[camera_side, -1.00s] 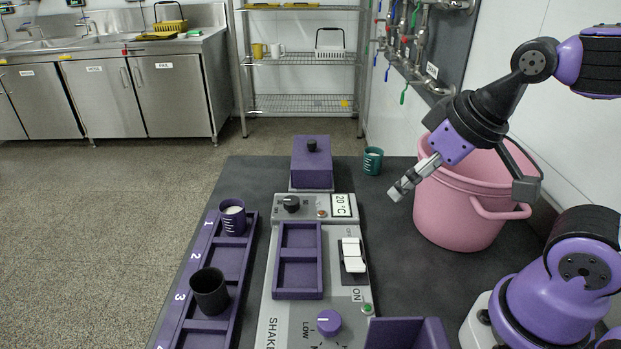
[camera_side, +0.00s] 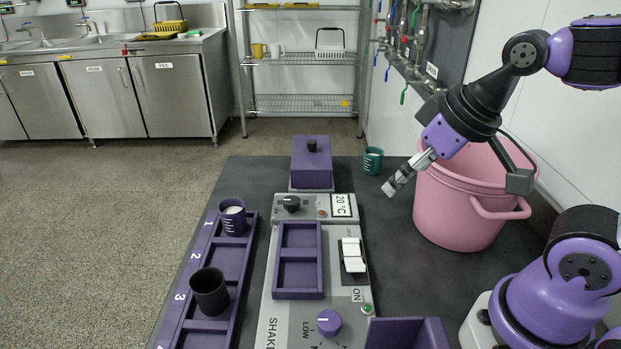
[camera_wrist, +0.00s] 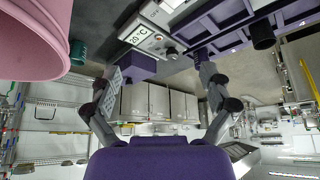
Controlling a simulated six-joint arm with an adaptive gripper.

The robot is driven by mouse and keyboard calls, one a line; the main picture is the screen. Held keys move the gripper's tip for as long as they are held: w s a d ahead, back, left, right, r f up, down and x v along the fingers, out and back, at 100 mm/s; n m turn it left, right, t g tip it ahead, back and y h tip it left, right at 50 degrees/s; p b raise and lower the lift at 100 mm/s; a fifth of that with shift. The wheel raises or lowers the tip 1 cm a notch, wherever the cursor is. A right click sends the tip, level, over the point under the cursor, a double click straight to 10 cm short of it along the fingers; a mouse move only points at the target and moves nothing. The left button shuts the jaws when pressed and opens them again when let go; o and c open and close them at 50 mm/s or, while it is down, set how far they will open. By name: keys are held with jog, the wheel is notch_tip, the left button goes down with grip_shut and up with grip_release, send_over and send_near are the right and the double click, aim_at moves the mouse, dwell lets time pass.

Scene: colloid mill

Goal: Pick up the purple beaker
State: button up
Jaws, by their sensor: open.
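The purple beaker (camera_side: 232,216) stands upright in slot 1 of the purple rack (camera_side: 243,262) in the side view, with white contents and white marks on its side. My gripper (camera_side: 391,188) is in the air over the right part of the table, in front of the pink bucket, well to the right of the beaker. Its two fingers (camera_wrist: 160,76) are spread wide in the wrist view, with nothing between them.
A black beaker (camera_side: 209,292) stands in slot 3. The grey shaker (camera_side: 286,250) with its purple tray lies between rack and gripper, with a purple box (camera_side: 312,165) behind it. A teal beaker (camera_side: 373,163) and the pink bucket (camera_side: 455,215) stand near my gripper.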

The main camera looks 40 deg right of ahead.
jog(key=w+a+r+n, duration=0.2)
jog(key=w+a, duration=0.1)
jog(key=w, duration=0.6)
jog(key=n+g+y, duration=0.1)
jog(key=n+y, duration=0.1)
jog(key=n, duration=0.1)
send_near(233, 211)
jog(key=shift+s+a+f+g, duration=0.15)
jog(key=shift+a+f+g, duration=0.15)
jog(key=shift+a+f, duration=0.65)
jog(key=x, duration=0.6)
jog(key=shift+d, duration=0.15)
jog(key=c, duration=1.3)
